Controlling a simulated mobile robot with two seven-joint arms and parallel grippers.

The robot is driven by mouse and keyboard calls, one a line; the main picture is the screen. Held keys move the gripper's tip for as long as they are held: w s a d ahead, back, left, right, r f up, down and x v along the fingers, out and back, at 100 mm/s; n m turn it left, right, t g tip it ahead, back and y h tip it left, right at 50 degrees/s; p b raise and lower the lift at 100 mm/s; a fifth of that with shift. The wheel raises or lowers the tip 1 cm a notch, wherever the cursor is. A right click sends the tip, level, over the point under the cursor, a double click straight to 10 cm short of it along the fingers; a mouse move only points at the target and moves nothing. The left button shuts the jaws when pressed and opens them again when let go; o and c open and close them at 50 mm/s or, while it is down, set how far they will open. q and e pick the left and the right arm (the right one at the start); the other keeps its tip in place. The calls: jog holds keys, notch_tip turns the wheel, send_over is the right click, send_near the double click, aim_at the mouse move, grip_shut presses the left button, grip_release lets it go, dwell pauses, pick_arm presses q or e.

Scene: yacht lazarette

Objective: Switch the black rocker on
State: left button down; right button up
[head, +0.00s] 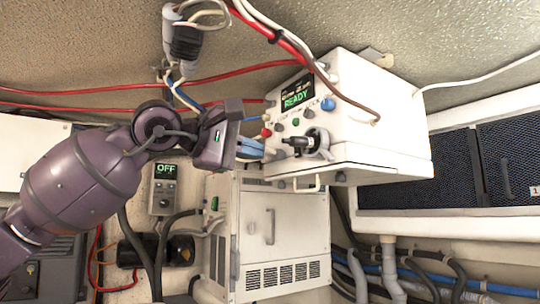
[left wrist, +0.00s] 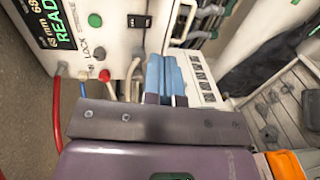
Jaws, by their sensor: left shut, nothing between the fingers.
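The white control box (head: 345,110) hangs under the ceiling with a lit green READY display (head: 297,95). A black part (head: 297,141), seemingly the black rocker, sits on its front below the coloured buttons; it also shows as a small black rocker (left wrist: 139,21) in the left wrist view. I cannot tell its on or off position. My left gripper (head: 250,148) is shut and empty, its blue fingertips left of the rocker near the panel's lower left edge. The blue fingers (left wrist: 166,75) point towards the box in the left wrist view, apart from the rocker. My right gripper is not in view.
A red button (head: 267,132) and green button (head: 295,121) are close by. A small grey unit reading OFF (head: 166,169) is on the wall, lower left. Red cables (head: 220,78) run behind my gripper. A white vented cabinet (head: 285,235) stands below.

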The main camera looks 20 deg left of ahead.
pick_arm(q)
jog(key=s+a, duration=0.2)
jog(key=s+a+f+b, duration=0.1)
jog(key=s, duration=0.1)
jog(key=shift+s+a+f, duration=0.1)
jog(key=shift+s+a, duration=0.05)
jog(key=shift+a, duration=0.2)
dwell(0.4)
